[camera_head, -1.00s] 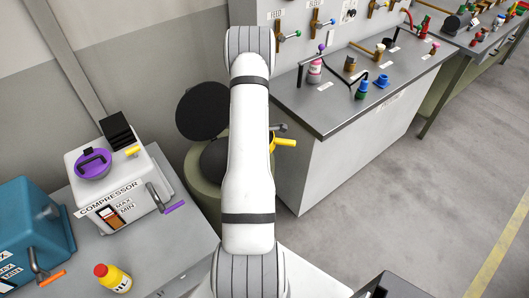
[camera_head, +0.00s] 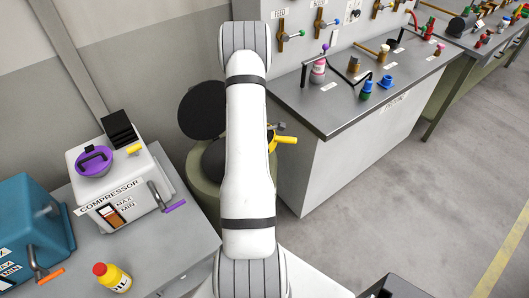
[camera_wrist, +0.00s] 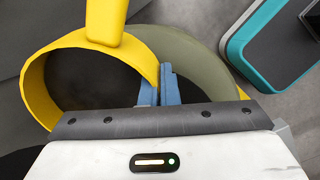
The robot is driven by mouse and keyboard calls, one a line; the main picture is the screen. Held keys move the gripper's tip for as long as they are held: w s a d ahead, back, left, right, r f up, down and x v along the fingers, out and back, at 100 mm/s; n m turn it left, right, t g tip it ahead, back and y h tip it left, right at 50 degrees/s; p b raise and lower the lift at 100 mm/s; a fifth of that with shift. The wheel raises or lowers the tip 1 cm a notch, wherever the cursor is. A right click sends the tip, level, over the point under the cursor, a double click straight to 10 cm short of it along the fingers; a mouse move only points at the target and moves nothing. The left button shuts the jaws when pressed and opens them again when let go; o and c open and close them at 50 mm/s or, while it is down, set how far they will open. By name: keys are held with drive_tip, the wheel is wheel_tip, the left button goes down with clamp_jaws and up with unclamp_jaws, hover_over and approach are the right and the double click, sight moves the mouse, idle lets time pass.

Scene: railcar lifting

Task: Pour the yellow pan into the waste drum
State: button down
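The yellow pan (camera_wrist: 40,85) shows in the wrist view as a wide yellow band around a dark inside, with a yellow handle (camera_wrist: 105,18) at the top. My gripper (camera_wrist: 160,88) has its blue fingers on either side of the pan's rim, shut on it. In the head view only a yellow part of the pan (camera_head: 284,139) shows to the right of my arm; the rest is hidden. The olive-green waste drum (camera_head: 203,190) stands behind my arm with its dark round lid (camera_head: 203,109) raised. The drum also shows below the pan in the wrist view (camera_wrist: 190,62).
A compressor (camera_head: 115,185) and a yellow oil bottle (camera_head: 115,277) are on the bench at left. A grey workbench (camera_head: 330,115) with bottles and small parts stands close to the drum's right. The floor at right is clear.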

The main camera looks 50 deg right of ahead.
drive_tip(key=shift+w+a+r+g+h+b, duration=0.3)
drive_tip(key=shift+a+r+g+h+b, duration=0.45)
drive_tip(key=shift+b, duration=3.1)
drive_tip(key=shift+w+a+r+g+h+b, duration=0.3)
drive_tip(key=shift+h+b, duration=0.4)
drive_tip(key=shift+b, duration=1.1)
drive_tip(key=shift+w+a+r+t+h+b, duration=0.1)
drive_tip(key=shift+a+r+h+b, duration=0.4)
drive_tip(key=shift+b, duration=1.25)
drive_tip(key=shift+g+h+b, duration=0.35)
drive_tip(key=shift+h+b, duration=0.3)
drive_tip(key=shift+b, duration=0.75)
